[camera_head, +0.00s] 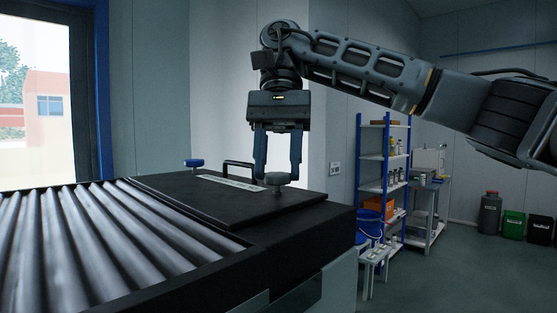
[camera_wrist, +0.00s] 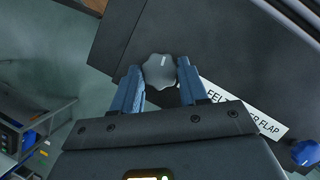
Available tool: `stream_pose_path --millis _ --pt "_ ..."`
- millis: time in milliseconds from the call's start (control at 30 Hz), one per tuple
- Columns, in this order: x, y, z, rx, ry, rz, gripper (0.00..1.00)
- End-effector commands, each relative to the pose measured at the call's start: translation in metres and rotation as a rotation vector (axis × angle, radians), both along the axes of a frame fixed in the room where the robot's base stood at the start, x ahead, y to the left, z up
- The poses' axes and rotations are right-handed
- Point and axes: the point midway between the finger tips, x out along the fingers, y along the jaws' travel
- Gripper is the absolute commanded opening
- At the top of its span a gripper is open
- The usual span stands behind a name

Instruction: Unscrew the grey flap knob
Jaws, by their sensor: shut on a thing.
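The grey flap knob (camera_head: 274,180) stands upright on the right part of the dark flap panel (camera_head: 163,186). In the wrist view the knob (camera_wrist: 159,72) shows a lobed rim and a short white mark on top. My gripper (camera_head: 278,176) points straight down with its blue fingers on either side of the knob, shut on it. The fingertips also flank the knob in the wrist view (camera_wrist: 159,67). A white label (camera_wrist: 240,112) with partly covered lettering lies on the flap beside the fingers.
A blue knob (camera_head: 194,163) stands on the flap's far left side, and a black handle (camera_head: 238,164) rises between the knobs. A roller conveyor (camera_head: 80,235) adjoins the flap at left. Shelves (camera_head: 385,180) stand behind at right, clear of the arm.

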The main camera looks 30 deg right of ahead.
Motion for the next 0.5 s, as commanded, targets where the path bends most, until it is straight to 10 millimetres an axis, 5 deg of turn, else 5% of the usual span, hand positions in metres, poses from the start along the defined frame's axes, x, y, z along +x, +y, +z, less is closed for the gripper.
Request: stream_pose_path --millis 500 --pt "0.0008 0.0000 0.0000 -0.001 -0.001 0.049 0.13"
